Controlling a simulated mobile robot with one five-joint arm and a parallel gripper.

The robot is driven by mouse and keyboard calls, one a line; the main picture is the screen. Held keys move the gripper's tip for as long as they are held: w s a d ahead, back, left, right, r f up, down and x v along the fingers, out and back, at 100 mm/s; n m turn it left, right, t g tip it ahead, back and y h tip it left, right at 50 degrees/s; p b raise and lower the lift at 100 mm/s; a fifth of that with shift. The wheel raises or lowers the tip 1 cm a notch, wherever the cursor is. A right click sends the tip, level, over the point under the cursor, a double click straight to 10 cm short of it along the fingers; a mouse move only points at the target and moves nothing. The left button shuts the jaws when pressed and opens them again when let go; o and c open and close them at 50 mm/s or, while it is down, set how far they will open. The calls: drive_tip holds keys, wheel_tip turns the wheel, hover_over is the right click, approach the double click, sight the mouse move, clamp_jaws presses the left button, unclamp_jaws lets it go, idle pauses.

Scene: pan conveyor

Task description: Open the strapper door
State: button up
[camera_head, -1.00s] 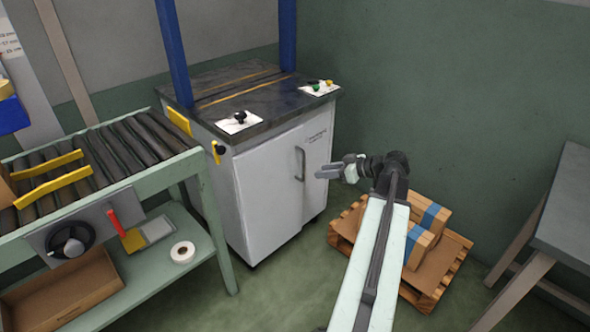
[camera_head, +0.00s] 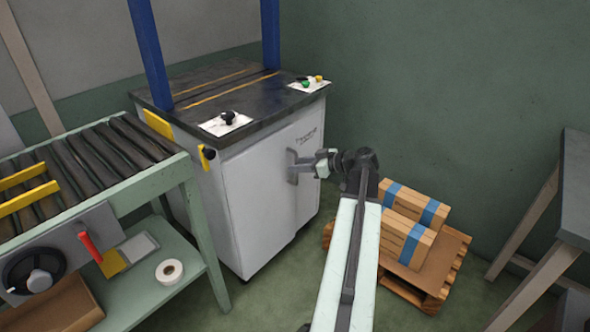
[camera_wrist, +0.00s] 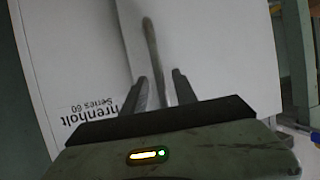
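The strapper (camera_head: 235,110) is a white cabinet with a dark top and blue posts. Its white front door (camera_head: 250,200) looks shut. In the wrist view, the grey bar handle (camera_wrist: 151,45) runs down between the two dark fingers of my gripper (camera_wrist: 158,80). The fingers are apart, one on each side of the bar, with gaps showing, so the gripper is open around it.
A green-framed roller conveyor (camera_head: 100,165) stands left of the strapper, with a tape roll (camera_head: 169,271) on its lower shelf. A wooden pallet (camera_head: 440,275) with strapped boxes (camera_head: 410,235) is at the right. A grey table (camera_head: 575,190) stands at the far right.

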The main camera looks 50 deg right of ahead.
drive_tip(key=shift+w+a+f, duration=0.15)
drive_tip(key=shift+w+f, duration=0.1)
drive_tip(key=shift+w, duration=0.35)
clamp_jaws()
idle(1.0)
